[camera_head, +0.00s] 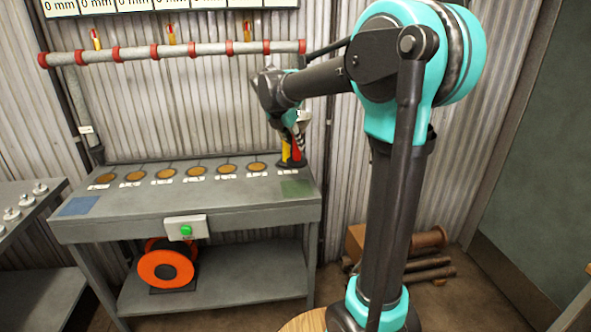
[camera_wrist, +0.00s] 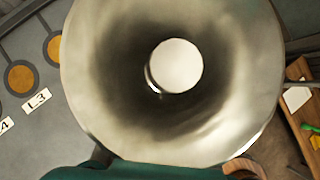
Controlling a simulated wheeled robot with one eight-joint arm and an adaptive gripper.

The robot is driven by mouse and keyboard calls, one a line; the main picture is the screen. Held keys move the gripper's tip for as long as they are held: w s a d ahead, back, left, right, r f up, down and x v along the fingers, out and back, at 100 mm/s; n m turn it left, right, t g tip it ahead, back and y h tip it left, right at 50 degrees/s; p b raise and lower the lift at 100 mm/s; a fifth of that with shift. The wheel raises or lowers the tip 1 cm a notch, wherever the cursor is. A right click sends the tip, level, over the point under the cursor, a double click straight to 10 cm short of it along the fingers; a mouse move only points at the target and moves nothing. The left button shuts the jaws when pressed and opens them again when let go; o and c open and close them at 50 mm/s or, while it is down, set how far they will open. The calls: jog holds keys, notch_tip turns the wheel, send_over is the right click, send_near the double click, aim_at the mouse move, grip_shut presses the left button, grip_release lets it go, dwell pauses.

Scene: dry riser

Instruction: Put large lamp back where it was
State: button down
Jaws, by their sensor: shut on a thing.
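A large round metal bowl, the lamp (camera_wrist: 100,70), fills most of the wrist view. It is silvery with a dark inner ring and a white round bulb at its centre. My gripper (camera_head: 291,142) is over the right end of the grey bench in the head view. Yellow, red and black shapes show there close against the bench top; I cannot tell which belong to the lamp. The gripper is shut on the lamp. The lamp's underside is hidden.
The grey bench (camera_head: 140,205) has a row of brown discs (camera_head: 195,171) with labels, a blue patch (camera_head: 79,206) and a green patch (camera_head: 296,188). A green-button box (camera_head: 187,230) is on its front. An orange reel (camera_head: 166,268) is below. A pipe (camera_head: 190,50) runs above.

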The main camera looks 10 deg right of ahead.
aim_at(292, 164)
notch_tip(292, 164, down, 10)
dwell(0.5)
jog(key=shift+f, duration=0.1)
jog(key=c, duration=1.2)
grip_release()
jog(key=v, duration=1.2)
